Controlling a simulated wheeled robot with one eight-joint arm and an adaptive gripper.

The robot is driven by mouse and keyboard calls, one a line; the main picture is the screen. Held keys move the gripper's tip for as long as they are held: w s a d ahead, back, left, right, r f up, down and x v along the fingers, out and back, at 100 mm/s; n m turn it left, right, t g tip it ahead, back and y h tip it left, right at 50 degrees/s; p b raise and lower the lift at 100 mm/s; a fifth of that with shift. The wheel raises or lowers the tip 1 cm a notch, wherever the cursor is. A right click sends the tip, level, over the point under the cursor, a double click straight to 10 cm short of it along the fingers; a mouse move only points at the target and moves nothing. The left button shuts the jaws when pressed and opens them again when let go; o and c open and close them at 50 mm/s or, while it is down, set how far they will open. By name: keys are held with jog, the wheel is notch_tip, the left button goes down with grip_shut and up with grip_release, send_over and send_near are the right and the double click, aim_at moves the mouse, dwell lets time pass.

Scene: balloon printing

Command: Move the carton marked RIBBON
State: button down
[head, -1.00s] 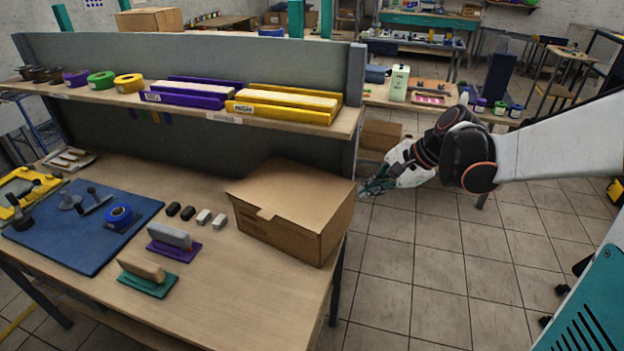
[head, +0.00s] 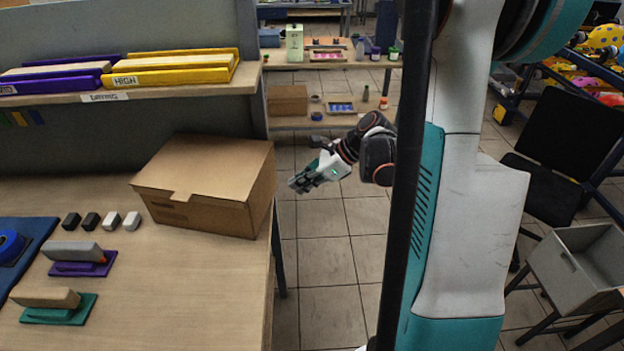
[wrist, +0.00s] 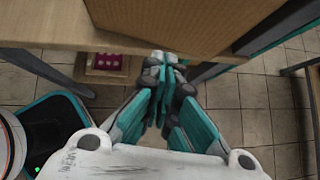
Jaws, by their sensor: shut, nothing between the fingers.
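A closed brown cardboard carton (head: 205,185) sits on the worktable near its right edge. It has a small dark marking low on its front that I cannot read, so I cannot tell whether it says RIBBON. My gripper (head: 293,186) is to the right of this carton, off the table's edge over the floor, apart from it and empty. In the wrist view my gripper (wrist: 163,72) has its fingers together. A brown panel (wrist: 190,20) at the top of that view looks like a carton side. Another brown carton (head: 287,101) stands on a lower shelf at the back.
The worktable (head: 190,290) also holds a purple-based block (head: 78,256), a green-based block (head: 52,303) and several small blocks. A raised shelf (head: 180,88) with yellow and purple trays runs behind. A black chair (head: 560,150) and grey bin (head: 580,265) stand right. Tiled floor is open beside the table.

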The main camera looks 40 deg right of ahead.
aim_at(266, 189)
jog(key=shift+w+a+f+b, duration=0.25)
jog(key=shift+w+a, duration=0.35)
jog(key=shift+a, duration=0.1)
jog(key=shift+w+a+f+b, duration=0.2)
jog(key=shift+w+a+f, duration=0.1)
jog(key=shift+w+a, duration=0.4)
jog(key=shift+w+a+f+b, duration=0.25)
jog(key=shift+w+a, duration=0.3)
jog(key=shift+a, duration=0.15)
jog(key=shift+w+a, duration=0.95)
jog(key=shift+a, duration=0.1)
jog(key=shift+d, duration=0.1)
